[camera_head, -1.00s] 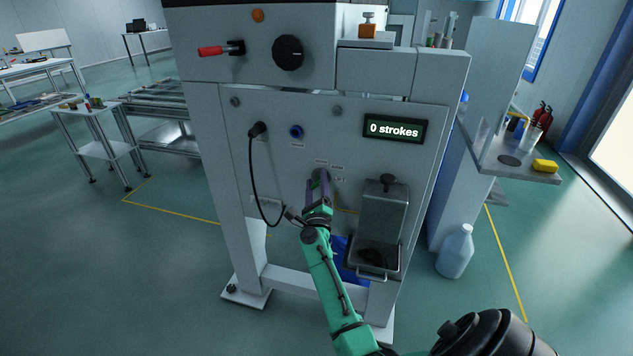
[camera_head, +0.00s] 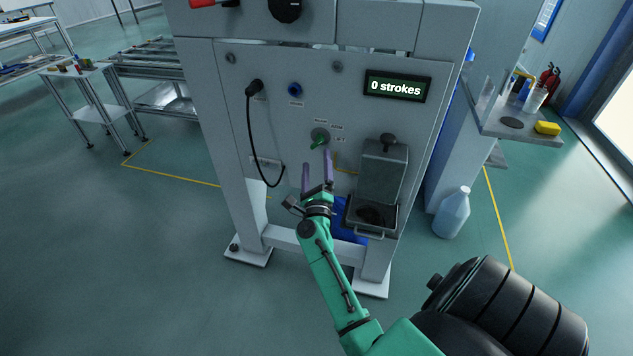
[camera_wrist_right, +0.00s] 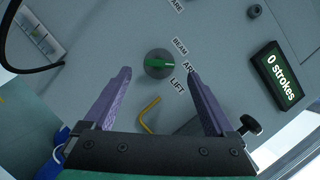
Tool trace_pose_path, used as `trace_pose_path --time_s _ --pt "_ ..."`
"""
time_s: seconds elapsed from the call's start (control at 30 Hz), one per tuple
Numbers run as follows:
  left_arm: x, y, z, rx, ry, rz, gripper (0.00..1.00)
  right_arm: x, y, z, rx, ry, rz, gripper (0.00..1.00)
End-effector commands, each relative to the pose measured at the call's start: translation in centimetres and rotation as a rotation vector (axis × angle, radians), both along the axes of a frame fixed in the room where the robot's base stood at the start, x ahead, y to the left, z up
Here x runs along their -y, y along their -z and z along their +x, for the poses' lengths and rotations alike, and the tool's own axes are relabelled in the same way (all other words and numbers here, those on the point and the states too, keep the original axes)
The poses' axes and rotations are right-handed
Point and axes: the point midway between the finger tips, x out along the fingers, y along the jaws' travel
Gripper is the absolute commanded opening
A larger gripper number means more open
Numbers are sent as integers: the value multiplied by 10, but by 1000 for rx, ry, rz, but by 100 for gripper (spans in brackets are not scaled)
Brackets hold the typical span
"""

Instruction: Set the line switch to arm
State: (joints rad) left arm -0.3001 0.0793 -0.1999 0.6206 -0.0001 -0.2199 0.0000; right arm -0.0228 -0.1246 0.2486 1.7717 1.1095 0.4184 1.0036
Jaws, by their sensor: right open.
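The line switch (camera_head: 319,138) is a round grey knob with a green lever on the panel's front. It also shows in the right wrist view (camera_wrist_right: 160,63), with BEAM, ARM and LIFT labels to its right. The lever lies nearly level there, its right end towards the ARM label (camera_wrist_right: 190,69); I cannot tell its exact setting. My right gripper (camera_head: 317,160) is open and empty, its purple fingers just below the switch and apart from it. In the right wrist view the gripper (camera_wrist_right: 160,72) has its fingertips either side of the knob. My left gripper is not in view.
A display (camera_head: 397,86) reads "0 strokes". A black cable (camera_head: 252,140) hangs from a plug left of the switch. A metal box with an open tray (camera_head: 370,215) sits right of my gripper. A yellow hooked rod (camera_wrist_right: 149,114) is close below the switch.

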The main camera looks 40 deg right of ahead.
Motion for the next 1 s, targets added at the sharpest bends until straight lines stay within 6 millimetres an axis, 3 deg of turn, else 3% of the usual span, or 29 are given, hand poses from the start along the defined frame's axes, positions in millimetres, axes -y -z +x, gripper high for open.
trace_pose_path --time_s 0.13,0.3,0.87,0.97,1.0 --pt "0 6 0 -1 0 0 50 -25 14 -32 -3 0 1 90" --pt "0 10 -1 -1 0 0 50 -39 19 -49 -1 0 1 90" --pt "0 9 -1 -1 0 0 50 -41 19 -50 -5 -1 -3 90" --pt "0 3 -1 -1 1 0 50 -53 35 -44 -100 -38 -72 90" --pt "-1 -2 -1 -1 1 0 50 -64 51 -39 -186 -75 -134 90"
